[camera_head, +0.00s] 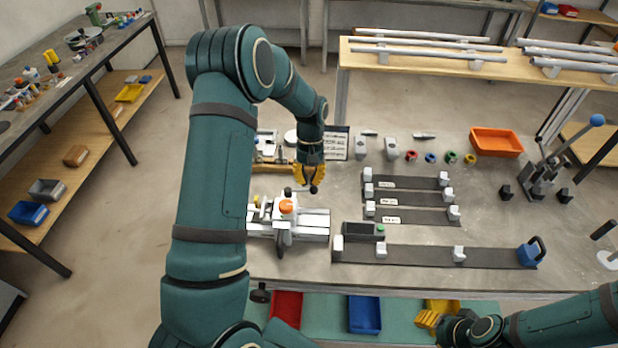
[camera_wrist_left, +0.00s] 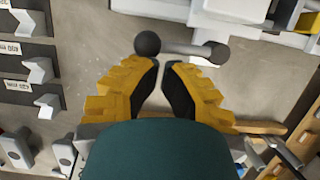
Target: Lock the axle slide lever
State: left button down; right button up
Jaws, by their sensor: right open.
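The slide lever is a short light rod with a dark ball at each end, seen in the left wrist view as the axle slide lever (camera_wrist_left: 183,48). In the head view its near dark ball (camera_head: 313,189) is just below my left gripper (camera_head: 311,180), beside the white slide fixture (camera_head: 312,222) with an orange knob. In the left wrist view the left gripper (camera_wrist_left: 159,66) has its yellow fingertips close together with a narrow gap, just short of the ball. Nothing shows between them. My right gripper (camera_head: 428,320) is open and empty at the table's front edge.
Dark rails (camera_head: 418,253) with white blocks lie right of the fixture. An orange bin (camera_head: 496,142) and a blue-balled lever stand (camera_head: 540,175) are further right. Red and blue bins (camera_head: 365,314) sit below the front edge. My left arm hides the table's left part.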

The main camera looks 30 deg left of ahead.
pick_arm(q)
jog(key=v, duration=1.2)
